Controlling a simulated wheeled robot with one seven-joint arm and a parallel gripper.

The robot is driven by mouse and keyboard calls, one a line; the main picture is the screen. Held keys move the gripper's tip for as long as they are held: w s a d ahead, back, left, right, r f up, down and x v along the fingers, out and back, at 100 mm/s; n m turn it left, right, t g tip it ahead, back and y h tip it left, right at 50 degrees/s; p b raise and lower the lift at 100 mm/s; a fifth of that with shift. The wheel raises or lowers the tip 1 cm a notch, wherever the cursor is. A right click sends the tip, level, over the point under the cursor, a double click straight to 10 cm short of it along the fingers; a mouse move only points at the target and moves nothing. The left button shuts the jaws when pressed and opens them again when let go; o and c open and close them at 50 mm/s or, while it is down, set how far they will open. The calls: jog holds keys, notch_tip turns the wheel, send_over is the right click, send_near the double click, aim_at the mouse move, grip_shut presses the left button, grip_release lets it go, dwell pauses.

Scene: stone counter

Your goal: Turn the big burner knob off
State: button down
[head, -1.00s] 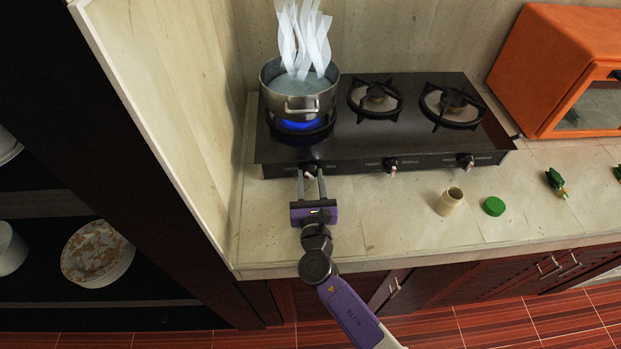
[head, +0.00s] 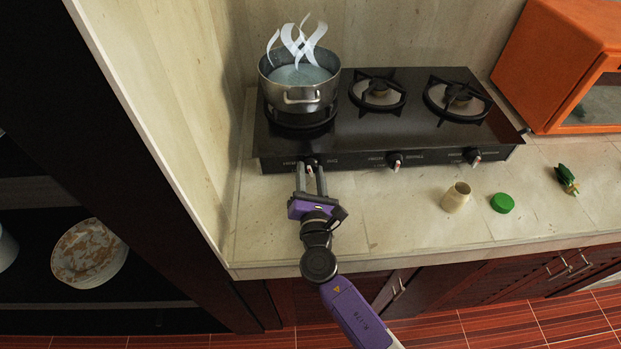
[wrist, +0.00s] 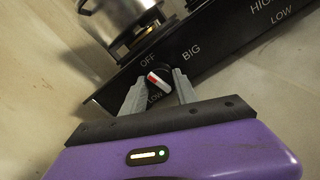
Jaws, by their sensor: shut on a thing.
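The black stove (head: 352,155) stands on the counter. Its left knob (head: 310,170) is the big burner knob, next to the "BIG" and "OFF" labels in the wrist view. In that view the knob (wrist: 158,80) is white with a red mark, and it sits tilted between my fingers. My gripper (head: 311,180) is shut on the knob at the stove's front; it also shows in the wrist view (wrist: 158,92). The left burner under the steaming metal pot (head: 300,95) shows no blue flame. The fingers partly hide the knob in the head view.
Two other knobs (head: 395,161) (head: 473,155) sit to the right on the stove front. A small jar (head: 456,197), a green lid (head: 502,203) and an orange microwave (head: 560,70) are to the right. A wall stands close on the left.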

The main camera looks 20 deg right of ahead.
jog(key=shift+f+m+b, duration=0.1)
jog(key=shift+m+b, duration=0.75)
jog(key=shift+m, duration=0.35)
jog(key=c, duration=0.9)
grip_release()
jog(key=shift+c, duration=0.2)
jog(key=b+v, duration=0.1)
jog(key=v, duration=0.7)
